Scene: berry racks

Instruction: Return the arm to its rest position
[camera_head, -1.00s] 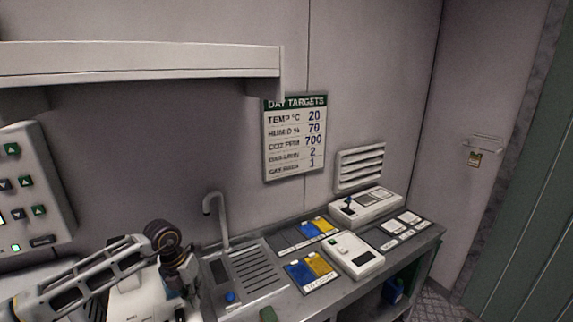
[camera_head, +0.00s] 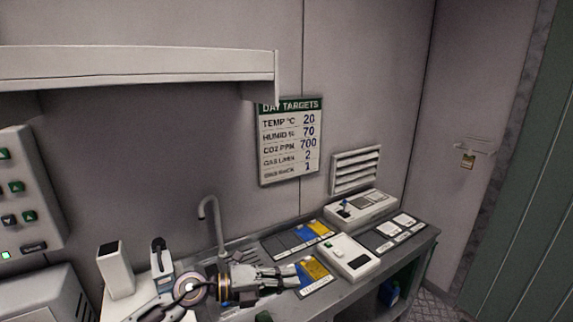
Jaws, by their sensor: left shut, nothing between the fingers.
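My left arm (camera_head: 160,268) comes up from the lower left beside the bench. Whether the fingers touch anything below cannot be told. My right gripper is not in view.
The metal bench (camera_head: 405,252) carries a tap (camera_head: 212,222), a white device (camera_head: 348,256), another device (camera_head: 362,208) and a card mat (camera_head: 398,231). A shelf (camera_head: 140,66) juts out above at left. A button panel (camera_head: 22,195) is at far left.

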